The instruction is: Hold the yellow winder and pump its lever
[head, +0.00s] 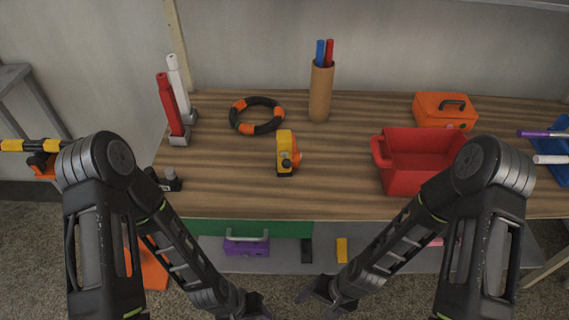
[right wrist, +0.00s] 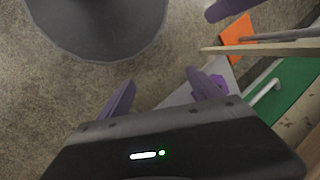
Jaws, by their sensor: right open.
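The yellow winder (head: 284,150) stands on the wooden table near its middle in the head view. It has a dark round knob on its front, an orange part at its right side and a dark foot. I cannot clearly make out its lever. My right gripper (head: 316,299) is low in front of the table, well short of the winder. Its purple fingers are apart and empty in the right wrist view (right wrist: 160,92). My left gripper (head: 258,310) is at the bottom edge of the head view, partly cut off, also away from the winder; its opening is unclear.
On the table (head: 230,190) are a black-orange ring (head: 257,103), a tan cup with pens (head: 321,92), a red bin (head: 420,160), an orange case (head: 445,110) and red and white tubes (head: 172,105). Bare tabletop surrounds the winder. A purple box (head: 246,247) sits below.

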